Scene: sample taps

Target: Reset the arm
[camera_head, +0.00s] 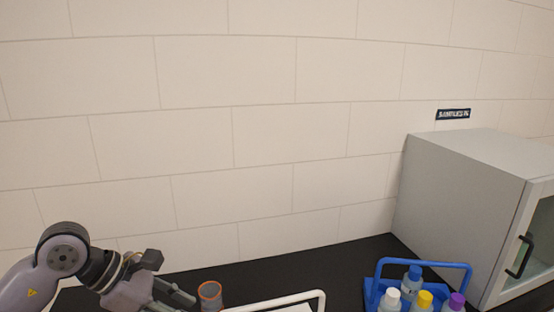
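My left gripper (175,295) is at the lower left, partly cut off by the bottom edge of the picture. Its fingers point toward a grey cup with an orange rim (210,294), just to its right. I cannot tell whether the fingers touch the cup or how far apart they are. My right arm and gripper are not in view.
A white-framed tray (318,296) lies on the black counter (345,262). A blue carrier (425,264) holds several bottles with blue, white, yellow and purple caps. A grey cabinet (460,190) with a glass door stands at the right, below a sign (453,114) on the tiled wall.

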